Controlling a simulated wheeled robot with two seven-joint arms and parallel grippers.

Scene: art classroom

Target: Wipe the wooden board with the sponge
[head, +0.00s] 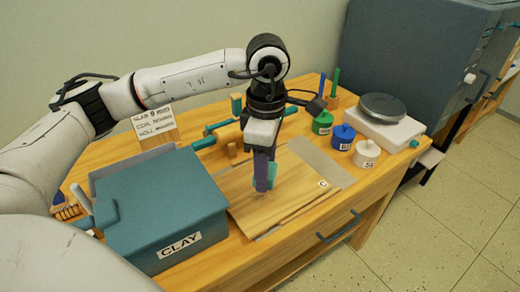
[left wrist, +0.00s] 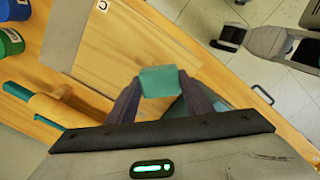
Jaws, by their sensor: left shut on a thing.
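My left gripper (head: 264,182) points straight down over the left part of the board. It is shut on the teal sponge (left wrist: 160,82), which sits between its two dark fingers. In the head view the sponge (head: 271,174) is partly hidden behind the fingers. It is low over the board, and I cannot tell whether it touches.
A teal clay box (head: 165,205) stands close to the board's left. Green, blue (head: 343,136) and white (head: 366,153) jars and a scale (head: 385,118) stand at the right. A rolling pin (head: 228,133) lies behind the board. The board's right part is clear.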

